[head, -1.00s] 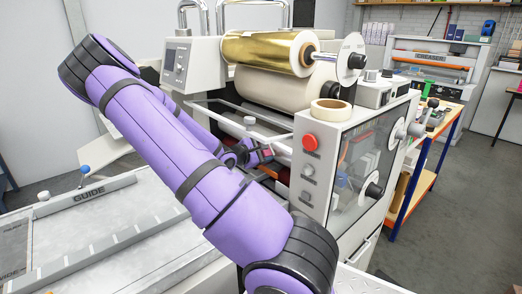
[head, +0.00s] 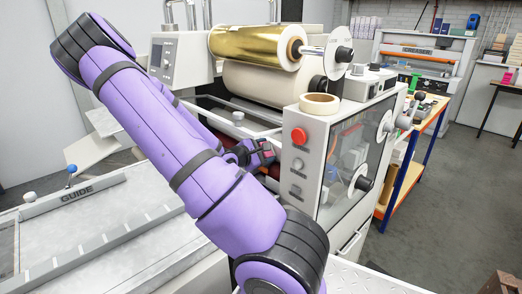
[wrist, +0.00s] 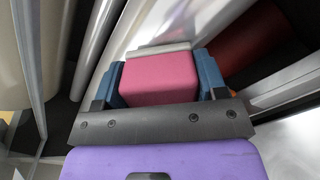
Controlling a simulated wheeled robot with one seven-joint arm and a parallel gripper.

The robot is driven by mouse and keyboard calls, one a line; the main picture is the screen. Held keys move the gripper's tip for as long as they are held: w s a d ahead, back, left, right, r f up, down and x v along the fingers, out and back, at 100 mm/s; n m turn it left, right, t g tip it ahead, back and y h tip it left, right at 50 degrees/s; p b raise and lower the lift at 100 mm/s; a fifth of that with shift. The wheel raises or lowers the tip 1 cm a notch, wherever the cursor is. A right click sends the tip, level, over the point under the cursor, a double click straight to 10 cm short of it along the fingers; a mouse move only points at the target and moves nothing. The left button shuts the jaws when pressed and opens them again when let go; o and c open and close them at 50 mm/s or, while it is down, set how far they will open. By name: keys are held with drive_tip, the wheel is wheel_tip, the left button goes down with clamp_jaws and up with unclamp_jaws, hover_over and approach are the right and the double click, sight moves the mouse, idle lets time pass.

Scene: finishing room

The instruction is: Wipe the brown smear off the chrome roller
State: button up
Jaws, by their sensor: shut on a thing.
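My gripper (wrist: 158,82) is shut on a pink block (wrist: 160,78) with a pale grey front edge, held between its blue fingers. In the head view my gripper (head: 264,152) is inside the front opening of the laminating machine, just left of its control panel. A shiny silver cylinder, which looks like the chrome roller (wrist: 118,42), runs diagonally in the wrist view beyond the block and to its left. I cannot tell whether the block touches it. No brown smear is visible; my arm and the machine hide much of the roller in the head view.
The control panel (head: 299,185) with a red button (head: 299,136) stands close to the right of my gripper. A gold foil roll (head: 255,46) and a tape ring (head: 320,103) are above. A dark red roller (wrist: 238,42) lies right of the block. A feed table with a guide (head: 76,197) is left.

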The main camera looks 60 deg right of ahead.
sight(277, 153)
drive_tip(key=shift+s+a, duration=0.2)
drive_tip(key=shift+s, duration=0.65)
drive_tip(key=shift+s+a, duration=0.2)
drive_tip(key=shift+s, duration=0.6)
drive_tip(key=shift+w, duration=0.1)
drive_tip(key=shift+w+d, duration=0.2)
drive_tip(key=shift+w, duration=0.6)
drive_tip(key=shift+w+d, duration=0.15)
drive_tip(key=shift+w, duration=0.65)
drive_tip(key=shift+w, duration=0.1)
drive_tip(key=w+d, duration=0.3)
drive_tip(key=w, duration=0.6)
drive_tip(key=shift+w+d, duration=0.25)
drive_tip(key=shift+a, duration=0.1)
drive_tip(key=shift+v, duration=2.9)
